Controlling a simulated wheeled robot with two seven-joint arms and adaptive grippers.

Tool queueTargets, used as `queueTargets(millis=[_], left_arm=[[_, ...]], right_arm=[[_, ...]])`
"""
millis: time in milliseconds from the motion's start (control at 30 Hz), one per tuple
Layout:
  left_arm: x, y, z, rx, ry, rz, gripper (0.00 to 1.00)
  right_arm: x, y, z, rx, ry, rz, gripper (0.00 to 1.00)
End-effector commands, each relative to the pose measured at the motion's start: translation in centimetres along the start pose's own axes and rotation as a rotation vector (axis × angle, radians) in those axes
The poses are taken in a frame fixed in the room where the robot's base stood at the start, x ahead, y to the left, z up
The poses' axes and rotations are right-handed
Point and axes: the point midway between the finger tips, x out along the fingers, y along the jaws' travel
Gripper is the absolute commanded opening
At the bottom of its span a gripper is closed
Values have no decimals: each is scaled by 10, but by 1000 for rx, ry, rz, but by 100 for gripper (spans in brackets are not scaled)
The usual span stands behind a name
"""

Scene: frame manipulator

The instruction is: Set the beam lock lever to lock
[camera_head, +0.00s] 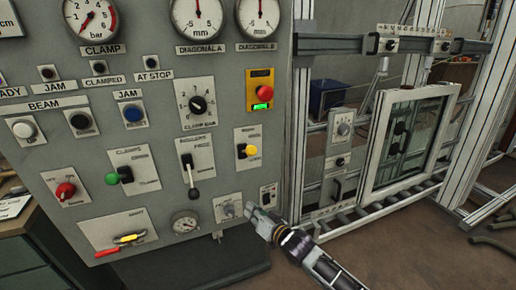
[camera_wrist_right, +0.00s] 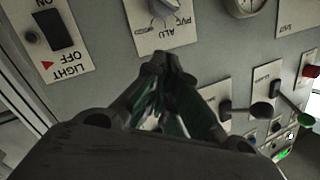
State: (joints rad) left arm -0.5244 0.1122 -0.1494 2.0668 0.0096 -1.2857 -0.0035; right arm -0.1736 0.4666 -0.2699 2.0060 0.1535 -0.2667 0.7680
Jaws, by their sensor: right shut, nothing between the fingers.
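The grey control panel (camera_head: 225,60) carries several levers, and their small labels are hard to read, so I cannot tell for sure which is the beam lock lever. A yellow-knobbed lever (camera_head: 250,150) points right on its plate. A black-knobbed lever (camera_head: 193,192) hangs down on the rollers plate. A green-knobbed lever (camera_head: 113,178) points left. A red-knobbed lever (camera_head: 65,190) is at far left. My right gripper (camera_head: 251,212) is shut and empty at the panel's lower right, below the yellow-knobbed lever. In the wrist view its fingertips (camera_wrist_right: 172,65) are close to the PVC/ALU knob (camera_wrist_right: 165,10).
A light switch (camera_wrist_right: 60,30) is beside the gripper. A small gauge (camera_head: 186,222) and a plate with yellow and red handles (camera_head: 130,239) are low on the panel. A framed window (camera_head: 412,140) stands in an aluminium rack at right. The space before the panel is free.

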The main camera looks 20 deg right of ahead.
Motion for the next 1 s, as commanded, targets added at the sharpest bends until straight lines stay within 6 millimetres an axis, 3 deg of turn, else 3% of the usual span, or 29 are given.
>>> queueTargets(millis=[500,1000], left_arm=[[38,4,15,4,-17,7,40],[73,8,32,7,-34,13,40]], right_arm=[[16,-10,-61,137,184,-245,0],[8,-11,-121,257,305,-507,0]])
